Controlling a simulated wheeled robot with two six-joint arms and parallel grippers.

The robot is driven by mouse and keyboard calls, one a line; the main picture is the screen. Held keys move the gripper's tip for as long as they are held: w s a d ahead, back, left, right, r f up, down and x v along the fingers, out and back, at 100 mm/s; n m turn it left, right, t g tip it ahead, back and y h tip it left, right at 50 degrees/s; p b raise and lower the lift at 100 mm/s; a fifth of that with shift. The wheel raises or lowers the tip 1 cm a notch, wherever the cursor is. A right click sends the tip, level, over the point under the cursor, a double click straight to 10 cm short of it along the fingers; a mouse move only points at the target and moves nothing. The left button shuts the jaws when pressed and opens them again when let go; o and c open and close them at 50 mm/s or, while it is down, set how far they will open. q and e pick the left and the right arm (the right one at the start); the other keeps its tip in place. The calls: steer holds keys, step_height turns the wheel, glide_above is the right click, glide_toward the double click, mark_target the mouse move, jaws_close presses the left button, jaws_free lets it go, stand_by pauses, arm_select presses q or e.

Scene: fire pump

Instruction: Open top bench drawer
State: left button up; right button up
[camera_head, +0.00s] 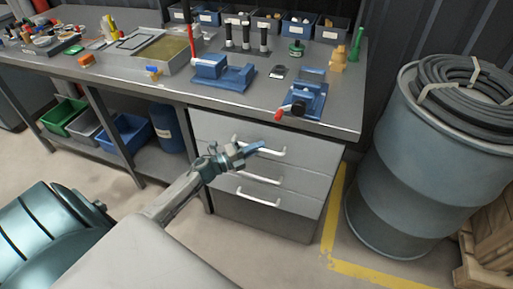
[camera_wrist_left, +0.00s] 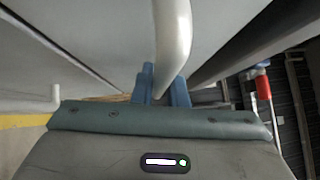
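The workbench's drawer unit stands under the bench's right end. The top drawer (camera_head: 222,127) looks closed, its front in line with those below. Its white bar handle (camera_head: 273,151) is partly hidden by my left gripper (camera_head: 252,148), which reaches it from the left. In the left wrist view the pale handle (camera_wrist_left: 172,40) runs down between the two blue fingers of my left gripper (camera_wrist_left: 164,88). The fingers stand close on either side of it, with little gap, and appear shut on it. My right gripper is not in view.
Two lower drawers have white handles, the middle (camera_head: 257,178) and the bottom (camera_head: 257,197). A blue vise (camera_head: 308,101) with a red handle sits on the bench (camera_head: 260,108) above. A large grey barrel (camera_head: 400,170) stands at right. Floor between barrel and drawers is clear.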

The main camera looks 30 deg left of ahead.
arm_select(q)
steer(key=shift+s, duration=0.2)
jaws_close()
